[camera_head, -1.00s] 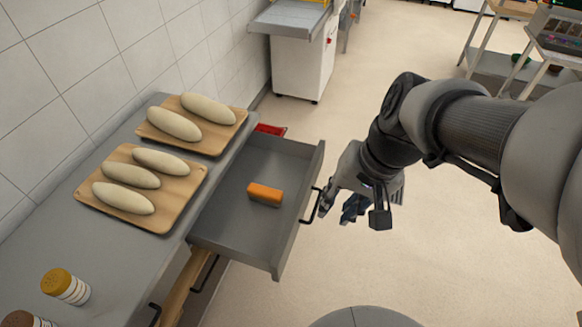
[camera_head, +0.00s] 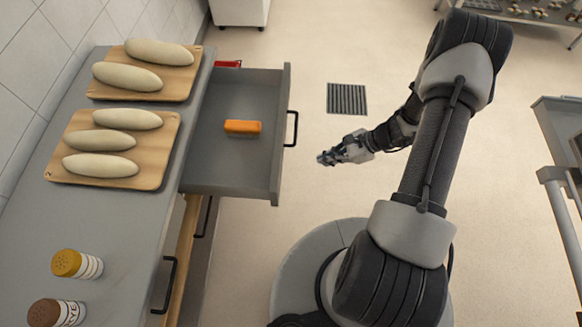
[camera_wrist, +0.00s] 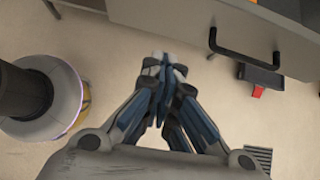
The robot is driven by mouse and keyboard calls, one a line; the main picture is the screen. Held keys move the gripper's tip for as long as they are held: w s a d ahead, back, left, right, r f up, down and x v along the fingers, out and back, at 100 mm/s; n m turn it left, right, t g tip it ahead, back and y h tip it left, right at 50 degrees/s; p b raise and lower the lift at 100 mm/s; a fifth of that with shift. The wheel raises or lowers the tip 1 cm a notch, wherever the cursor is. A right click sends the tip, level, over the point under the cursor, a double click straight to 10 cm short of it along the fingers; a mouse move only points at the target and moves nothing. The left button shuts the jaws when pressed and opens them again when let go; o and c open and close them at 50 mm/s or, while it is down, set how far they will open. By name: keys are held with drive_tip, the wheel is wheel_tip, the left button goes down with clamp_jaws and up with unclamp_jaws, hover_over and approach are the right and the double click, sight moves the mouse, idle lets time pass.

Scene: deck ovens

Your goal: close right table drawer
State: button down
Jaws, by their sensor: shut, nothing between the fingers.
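The right table drawer (camera_head: 205,160) is pulled out of the grey table (camera_head: 120,225). An orange block (camera_head: 242,127) lies inside it. Its black handle (camera_head: 292,128) is on the front panel, and the handle also shows large in the wrist view (camera_wrist: 243,62). My gripper (camera_head: 322,158) is shut and empty. It is out in front of the drawer, to the right of and a little below the handle in the head view, apart from it. In the wrist view the closed fingertips (camera_wrist: 165,62) are left of the handle.
Two wooden boards (camera_head: 158,165) (camera_head: 182,84) with dough loaves and two shaker jars (camera_head: 78,264) are on the tabletop. A closed drawer's handle (camera_head: 168,283) is nearer. A floor grate (camera_head: 347,99) lies beyond my gripper.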

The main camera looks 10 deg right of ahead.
drive_tip(key=a+r+b+x, duration=0.1)
drive_tip(key=b+x, duration=0.2)
drive_tip(key=x, duration=1)
drive_tip(key=shift+w+a+m, duration=0.15)
drive_tip(key=shift+a+m, duration=0.15)
drive_tip(key=shift+f, duration=0.1)
